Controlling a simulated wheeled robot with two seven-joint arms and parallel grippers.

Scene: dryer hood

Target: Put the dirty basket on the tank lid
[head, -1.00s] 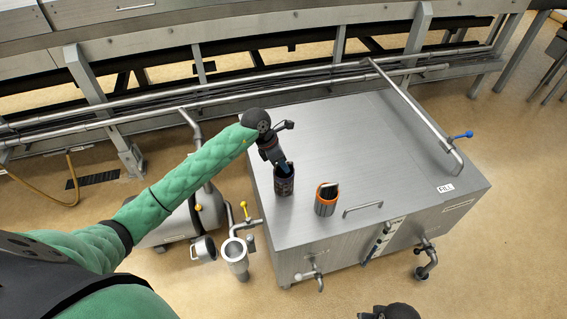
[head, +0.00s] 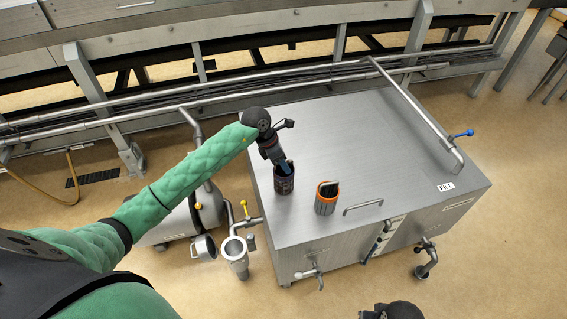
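A dark, cylindrical basket (head: 284,185) stands upright on, or just at, the grey metal tank lid (head: 335,130), near its left front corner. It looks dirty. My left gripper (head: 284,168) points down into its open top, with the fingertips at the rim. Whether the fingers pinch the rim or are apart is too small to tell. A lighter basket with an orange rim (head: 326,203) stands on the lid to the right, apart from the dark one. My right gripper (head: 391,312) seems to show as a dark shape at the bottom edge, its fingers not clear.
An open strainer housing (head: 234,252) stands left of the tank, with a round cap (head: 203,248) beside it. A lid handle (head: 362,208) lies right of the orange-rimmed basket. The lid's middle is clear.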

